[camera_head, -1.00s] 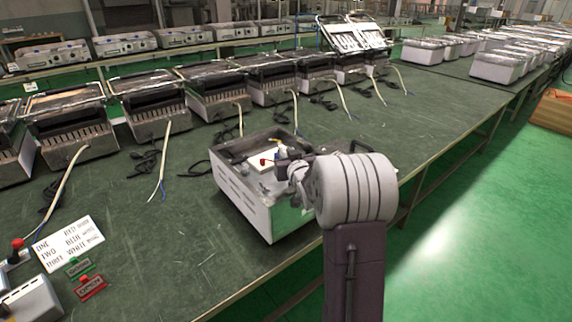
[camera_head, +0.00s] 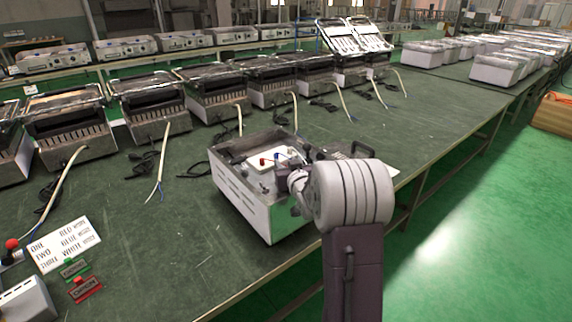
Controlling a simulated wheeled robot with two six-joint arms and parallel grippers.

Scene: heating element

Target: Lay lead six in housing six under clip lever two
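The open metal housing (camera_head: 240,190) stands on the green table in the middle of the camera_head view. I cannot read a number on it. Inside it is a white block (camera_head: 262,166) with small red levers and a blue one (camera_head: 277,157). My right gripper (camera_head: 281,174) is low at the housing's right inner side, just in front of the white block. Its fingers are too small and too covered by my arm to tell whether they are open or hold a lead. No separate lead can be made out there. My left gripper is out of view.
Several similar units (camera_head: 150,103) with loose cables line the table's back edge. A white card (camera_head: 64,245) lists one red, two blue and three white wire. Green and red tags (camera_head: 85,290) lie below it. Table right of the housing is mostly clear.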

